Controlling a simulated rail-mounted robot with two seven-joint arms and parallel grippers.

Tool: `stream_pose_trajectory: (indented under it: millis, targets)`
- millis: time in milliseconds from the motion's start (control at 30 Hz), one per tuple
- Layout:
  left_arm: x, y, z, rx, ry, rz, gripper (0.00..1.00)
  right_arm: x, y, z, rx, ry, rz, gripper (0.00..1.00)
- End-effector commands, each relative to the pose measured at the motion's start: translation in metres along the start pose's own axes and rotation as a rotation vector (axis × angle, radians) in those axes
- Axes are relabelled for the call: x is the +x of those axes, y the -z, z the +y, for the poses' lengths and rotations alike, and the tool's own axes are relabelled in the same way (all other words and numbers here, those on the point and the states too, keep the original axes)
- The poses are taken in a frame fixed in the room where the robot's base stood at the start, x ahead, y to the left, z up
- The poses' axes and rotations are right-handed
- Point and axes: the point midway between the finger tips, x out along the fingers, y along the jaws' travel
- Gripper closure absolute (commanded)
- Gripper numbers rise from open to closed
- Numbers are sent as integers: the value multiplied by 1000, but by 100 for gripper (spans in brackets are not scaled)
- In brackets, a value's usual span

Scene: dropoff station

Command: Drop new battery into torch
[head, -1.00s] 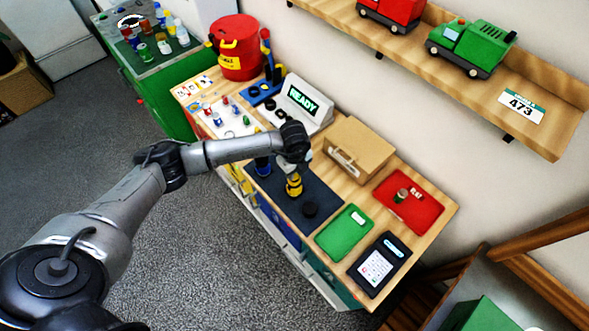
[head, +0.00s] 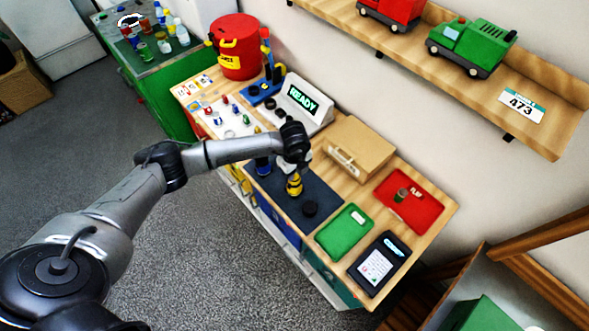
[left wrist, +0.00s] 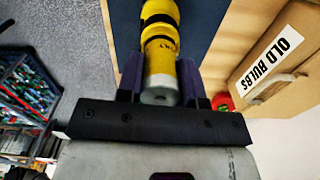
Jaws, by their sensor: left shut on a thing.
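My left gripper (head: 294,164) points down above the dark mat (head: 322,191). In the left wrist view its purple fingers (left wrist: 161,82) are shut on a grey-ended cylinder, which I take to be the new battery (left wrist: 160,94). The yellow torch body (head: 294,186) with black bands stands on the mat under the gripper. It also shows in the left wrist view (left wrist: 160,12), in line with the held piece. I cannot tell how far the battery is inside the torch. My right gripper is not in view.
A black round part (head: 310,208) lies on the mat. A green tray (head: 335,240), a red tray (head: 425,212) with a small cylinder (head: 401,194), and a dark tablet (head: 378,264) are to the right. The old bulbs box (head: 358,148) and READY display (head: 303,103) stand behind.

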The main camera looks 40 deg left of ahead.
Motion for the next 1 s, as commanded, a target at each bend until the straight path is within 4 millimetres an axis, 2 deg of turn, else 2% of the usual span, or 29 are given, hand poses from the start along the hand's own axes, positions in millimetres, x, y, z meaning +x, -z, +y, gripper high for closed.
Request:
stream_pose_trajectory:
  millis: [1000]
  targets:
    - [6,0,0,0,1,0,97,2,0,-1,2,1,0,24]
